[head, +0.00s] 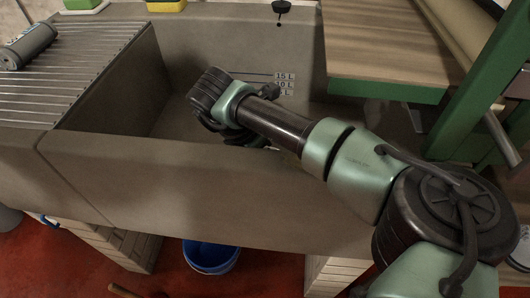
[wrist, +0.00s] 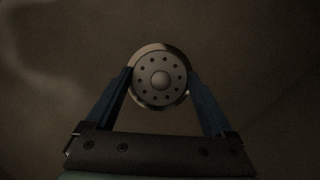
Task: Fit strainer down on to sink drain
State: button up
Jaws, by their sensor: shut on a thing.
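In the wrist view, the strainer (wrist: 160,65) is a round metal disc with a ring of small holes and a knob in the middle. My gripper (wrist: 160,78) is shut on it, with one blue finger at each side. I cannot tell whether this ring is the drain's rim or the strainer's own edge, nor the height of the strainer. In the head view, my arm reaches into the stone sink (head: 190,175); its front wall hides my gripper, the strainer and the drain.
The sink's floor (wrist: 250,50) around the strainer looks bare and dark. A ribbed drainboard (head: 75,65) with a grey cylinder (head: 28,45) lies left. A wooden board (head: 385,40) on a green frame stands right. A blue bucket (head: 212,257) stands on the red floor below.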

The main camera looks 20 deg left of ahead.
jog(key=shift+r, duration=0.1)
jog(key=shift+r+p, duration=0.5)
jog(key=shift+r, duration=0.2)
jog(key=shift+f+b, duration=0.85)
jog(key=shift+b, duration=0.05)
dwell(1.6)
jog(key=o, duration=1.1)
jog(key=p+v, duration=0.3)
jog(key=v, duration=1)
